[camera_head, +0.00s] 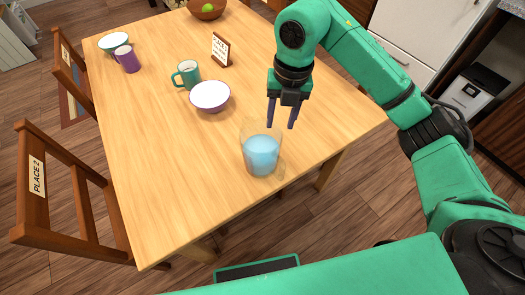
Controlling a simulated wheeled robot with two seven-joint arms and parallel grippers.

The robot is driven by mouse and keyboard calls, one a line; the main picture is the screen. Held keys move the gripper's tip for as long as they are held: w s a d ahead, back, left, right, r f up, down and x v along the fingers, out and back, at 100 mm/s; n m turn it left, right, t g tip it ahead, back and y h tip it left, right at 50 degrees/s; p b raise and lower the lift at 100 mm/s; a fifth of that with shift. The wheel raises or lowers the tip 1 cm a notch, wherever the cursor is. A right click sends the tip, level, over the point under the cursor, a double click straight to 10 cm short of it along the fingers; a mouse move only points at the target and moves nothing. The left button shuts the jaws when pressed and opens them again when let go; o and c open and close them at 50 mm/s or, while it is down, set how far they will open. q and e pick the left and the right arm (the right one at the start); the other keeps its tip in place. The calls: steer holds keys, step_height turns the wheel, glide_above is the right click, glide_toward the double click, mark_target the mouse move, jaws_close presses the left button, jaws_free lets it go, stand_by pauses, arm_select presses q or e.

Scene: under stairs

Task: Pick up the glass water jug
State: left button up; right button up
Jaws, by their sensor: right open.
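The glass water jug (261,156) stands upright on the wooden table, close to its front right edge. It is clear and holds pale blue water in its lower part. My right gripper (282,115) points downward with two dark fingers apart and nothing between them. It appears above and slightly behind the jug, overlapping the picture just past the jug's rim; whether it touches the rim is hard to tell, but the jug is not held. My left gripper is not in view.
A chair (38,205) stands left. The table's front left is clear.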

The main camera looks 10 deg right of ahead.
mark_target(279, 152)
steer(key=f, duration=0.2)
steer(key=shift+s+d+f+h+b, duration=0.2)
steer(key=shift+d+f+h+b, duration=0.1)
steer(key=shift+d+f, duration=0.1)
steer(key=f+p, duration=0.1)
steer(key=f, duration=0.2)
steer(key=f+p, duration=0.1)
steer(key=f, duration=0.3)
steer(key=f+p, duration=0.1)
steer(key=f, duration=0.2)
steer(key=shift+a+f, duration=0.25)
steer(key=shift+f, duration=0.15)
steer(key=shift+w+f, duration=0.1)
steer(key=shift+f, duration=0.3)
jaws_close()
steer(key=shift+r, duration=0.1)
steer(key=shift+w, duration=0.15)
